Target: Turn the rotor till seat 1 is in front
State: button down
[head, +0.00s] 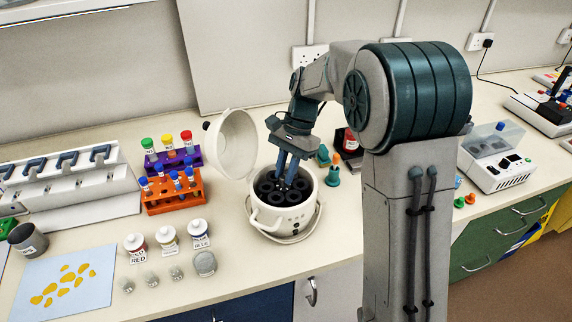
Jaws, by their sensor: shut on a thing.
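The centrifuge (268,220) is a white round pot on the bench, with its domed lid (235,142) swung open to the left. Its black rotor (268,187) shows inside, with several round dark seats in a ring. Seat numbers are too small to read, so I cannot tell which seat is in front. My gripper (287,182) points down into the bowl from above, its blue-grey fingers shut on the rotor near its middle. The exact spot of the grip is partly hidden by the fingers.
An orange rack (173,199) and a purple rack (185,158) of capped tubes stand left of the lid. Bottles with labels such as RED (137,247) and BLUE (199,234) stand front left. Small teal items (332,177) stand right of the bowl.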

jog(key=n+p, duration=0.1)
jog(key=n, duration=0.1)
jog(key=n+g+h, duration=0.1)
jog(key=n, duration=0.1)
jog(key=shift+w+a+r+n+h+p, duration=0.1)
jog(key=shift+a+n+h+p, duration=0.05)
jog(key=shift+n+h+p, duration=0.2)
jog(key=n, duration=0.2)
jog(key=n+h+p, duration=0.1)
jog(key=n, duration=0.1)
jog(key=shift+a+h, duration=0.2)
jog(key=shift+h, duration=0.05)
jog(key=shift+n, duration=0.25)
jog(key=c, duration=1.3)
grip_release()
jog(key=b+v, duration=0.1)
jog(key=v, duration=1.2)
jog(key=shift+w+a+r, duration=0.15)
jog(key=shift+w+r, duration=0.05)
jog(key=shift+r, duration=0.05)
